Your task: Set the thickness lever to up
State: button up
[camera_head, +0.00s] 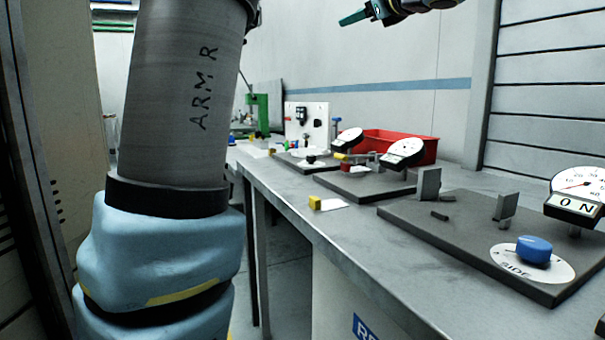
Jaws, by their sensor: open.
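No lever in view has a readable thickness label. On the middle dark plate (370,186), a small lever with a yellow tip (341,156) sticks out to the left beside a round dial gauge (404,153). It looks about level, but it is small, so I cannot tell its exact setting or whether it is the thickness lever. My gripper (356,17) is high at the top of the view, above the bench and touching nothing. A green fingertip points left; the gripper is open and empty, and its upper part is cut off by the frame.
The near plate (450,245) carries a blue knob (534,249), two upright grey blocks and a dial gauge (580,184). A yellow cube (315,202) sits near the bench's front edge. A red bin (400,143) stands behind. A white panel (307,122) stands farther back.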

aim_at(344, 158)
jog(key=k+j, duration=0.6)
jog(key=k, duration=0.15)
